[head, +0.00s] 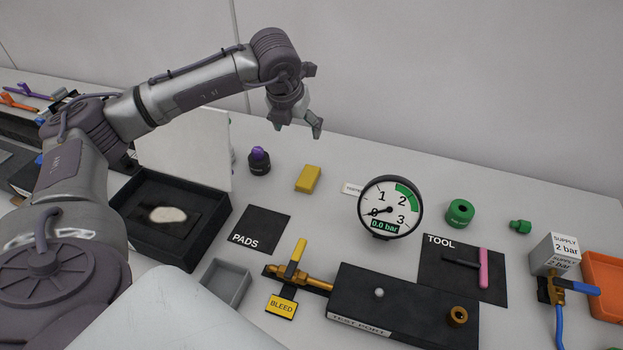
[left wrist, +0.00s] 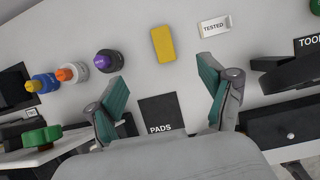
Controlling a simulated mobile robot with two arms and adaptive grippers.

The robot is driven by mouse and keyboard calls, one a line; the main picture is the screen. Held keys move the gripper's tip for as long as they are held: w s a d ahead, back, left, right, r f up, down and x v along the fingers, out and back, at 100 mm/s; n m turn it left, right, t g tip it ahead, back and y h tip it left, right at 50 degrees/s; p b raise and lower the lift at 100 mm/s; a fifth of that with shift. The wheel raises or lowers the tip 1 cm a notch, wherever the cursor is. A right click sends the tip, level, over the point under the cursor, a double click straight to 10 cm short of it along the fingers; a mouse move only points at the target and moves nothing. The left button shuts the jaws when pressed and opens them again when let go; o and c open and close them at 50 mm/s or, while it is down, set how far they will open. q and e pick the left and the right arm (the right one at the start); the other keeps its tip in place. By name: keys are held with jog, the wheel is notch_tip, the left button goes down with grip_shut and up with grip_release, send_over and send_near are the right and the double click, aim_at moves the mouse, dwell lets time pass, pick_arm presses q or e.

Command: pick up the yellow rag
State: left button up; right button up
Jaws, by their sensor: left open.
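The yellow rag (head: 307,178) looks like a small folded yellow block lying flat on the light table, behind and right of the black PADS mat (head: 262,229). It also shows in the left wrist view (left wrist: 163,44), near the top middle. My left gripper (head: 298,126) is open and empty, raised above the back of the table, apart from the rag. In the left wrist view its two green-padded fingers (left wrist: 164,88) are spread wide, and the rag lies beyond the gap between them. My right gripper is in neither view.
A black bottle with a purple top (head: 259,160) stands left of the rag, and a pressure gauge (head: 390,207) stands right of it. A black open box (head: 196,256) holds a pale pad. Bare table surrounds the rag.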

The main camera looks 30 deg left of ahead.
pick_arm(q)
notch_tip(320, 180, down, 3)
jog(key=b, duration=0.8)
send_near(308, 177)
jog(key=b+x, duration=0.1)
jog(key=b, duration=0.1)
jog(key=b+x, duration=0.1)
jog(key=x, duration=0.1)
jog(key=shift+s+a+f+b, duration=0.15)
jog(key=shift+s+f+b, duration=0.1)
jog(key=shift+f+b, duration=0.15)
jog(key=shift+w+b+x, duration=0.2)
jog(key=shift+b+x, duration=0.45)
jog(key=shift+x, duration=0.85)
jog(key=shift+w+b+x, duration=0.2)
jog(key=shift+b+x, duration=0.4)
jog(key=shift+x, duration=0.85)
jog(key=shift+r, duration=0.2)
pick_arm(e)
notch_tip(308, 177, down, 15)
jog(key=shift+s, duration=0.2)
pick_arm(q)
jog(key=c, duration=1)
